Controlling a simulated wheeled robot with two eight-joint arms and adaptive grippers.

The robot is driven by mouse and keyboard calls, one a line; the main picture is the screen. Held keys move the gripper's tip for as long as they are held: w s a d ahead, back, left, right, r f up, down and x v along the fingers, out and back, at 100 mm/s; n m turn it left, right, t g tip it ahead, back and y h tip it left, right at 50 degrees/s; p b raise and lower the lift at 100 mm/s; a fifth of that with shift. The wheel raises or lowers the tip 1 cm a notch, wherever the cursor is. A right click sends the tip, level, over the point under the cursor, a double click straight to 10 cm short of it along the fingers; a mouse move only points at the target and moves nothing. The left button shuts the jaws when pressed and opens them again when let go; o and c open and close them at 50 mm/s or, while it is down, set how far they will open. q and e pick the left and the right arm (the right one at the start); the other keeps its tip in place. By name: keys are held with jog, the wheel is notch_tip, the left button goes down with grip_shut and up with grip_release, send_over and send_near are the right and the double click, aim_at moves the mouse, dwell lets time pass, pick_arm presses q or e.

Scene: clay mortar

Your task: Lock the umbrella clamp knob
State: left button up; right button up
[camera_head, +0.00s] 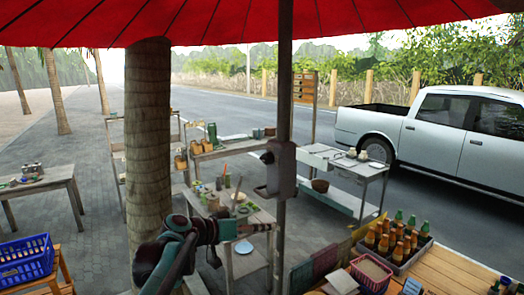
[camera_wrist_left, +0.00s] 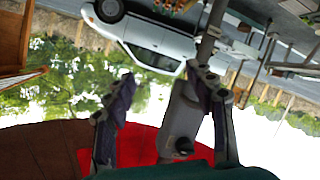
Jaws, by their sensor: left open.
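The umbrella clamp (camera_head: 282,172) is a grey box on the dark umbrella pole (camera_head: 284,90), in the middle of the head view. Its dark round knob (camera_head: 267,157) sticks out on the left side. My left gripper (camera_head: 268,228) is below the clamp in the head view, pointing right toward the pole. The left wrist view is upside down. There my left gripper (camera_wrist_left: 160,74) is open, with the clamp (camera_wrist_left: 185,112) and knob (camera_wrist_left: 183,147) appearing between its fingers, closer to the right one. I cannot tell whether the gripper touches the pole. My right gripper is not in view.
A thick trunk (camera_head: 148,130) stands left of the pole. A low table (camera_head: 262,215) with utensils stands behind my gripper. The red umbrella canopy (camera_head: 230,22) hangs overhead.

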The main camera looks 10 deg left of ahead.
aim_at(265, 159)
pick_arm(q)
jog(key=w+a+r+t+h+p, duration=0.1)
jog(key=w+a+r+t+p, duration=0.15)
jog(key=w+a+r, duration=0.35)
jog(key=w+a+r+t+h+p, duration=0.1)
jog(key=w+r+p, duration=0.3)
jog(key=r, duration=0.5)
jog(key=p+x, duration=0.2)
jog(key=x, duration=0.5)
jog(key=shift+w+d+f, duration=0.15)
jog(key=shift+w+d, duration=0.05)
jog(key=shift+w, duration=0.1)
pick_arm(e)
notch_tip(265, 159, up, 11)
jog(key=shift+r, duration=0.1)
pick_arm(q)
jog(key=c, duration=1.2)
